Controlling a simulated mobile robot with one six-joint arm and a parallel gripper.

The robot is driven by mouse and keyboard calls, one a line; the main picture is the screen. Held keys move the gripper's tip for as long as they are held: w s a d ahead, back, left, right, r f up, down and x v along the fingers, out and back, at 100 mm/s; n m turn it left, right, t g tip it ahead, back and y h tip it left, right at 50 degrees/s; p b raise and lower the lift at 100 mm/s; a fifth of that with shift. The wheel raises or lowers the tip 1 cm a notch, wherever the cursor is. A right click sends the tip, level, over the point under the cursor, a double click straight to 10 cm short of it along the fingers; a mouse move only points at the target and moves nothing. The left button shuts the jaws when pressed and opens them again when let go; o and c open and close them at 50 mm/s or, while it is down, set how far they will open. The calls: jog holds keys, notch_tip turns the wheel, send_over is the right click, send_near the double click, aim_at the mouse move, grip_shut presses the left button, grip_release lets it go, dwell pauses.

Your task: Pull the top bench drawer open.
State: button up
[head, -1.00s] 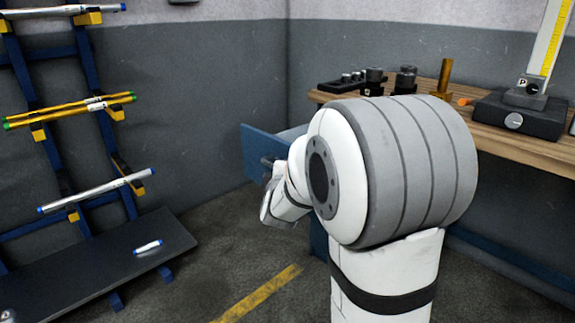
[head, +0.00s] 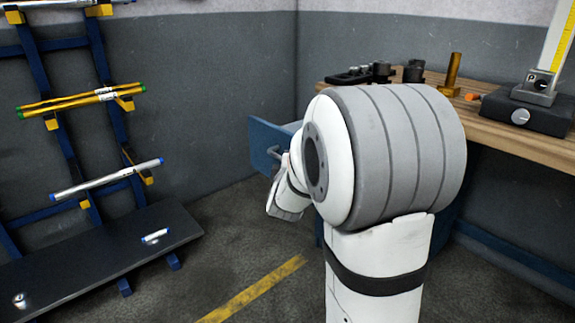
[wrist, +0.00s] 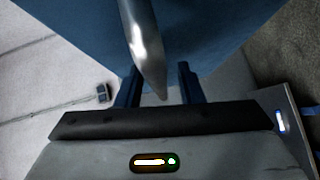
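The top bench drawer (head: 262,137) has a blue front and stands out from the left end of the bench (head: 530,140) in the head view. Its handle (head: 273,151) is a small dark shape there, beside my wrist. In the wrist view the handle is a silver bar (wrist: 140,40) in front of the blue drawer front (wrist: 215,35). My gripper (wrist: 158,75) has its two dark fingers apart, with the bar's lower end appearing between them and a gap at its right. Contact cannot be told. My arm hides most of the drawer side in the head view.
A blue rack (head: 95,90) with several rods stands at the left, with a dark low shelf (head: 90,255) holding a short piece. Dark tooling (head: 372,73), a brass cylinder (head: 453,70) and a height gauge (head: 535,95) stand on the bench. Floor near the yellow line (head: 255,290) is clear.

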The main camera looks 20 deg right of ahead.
jog(key=shift+s+a, duration=0.1)
jog(key=p+v, duration=0.2)
jog(key=v, duration=0.5)
jog(key=shift+s, duration=0.25)
jog(key=shift+a+r, duration=0.15)
jog(key=shift+r, duration=0.05)
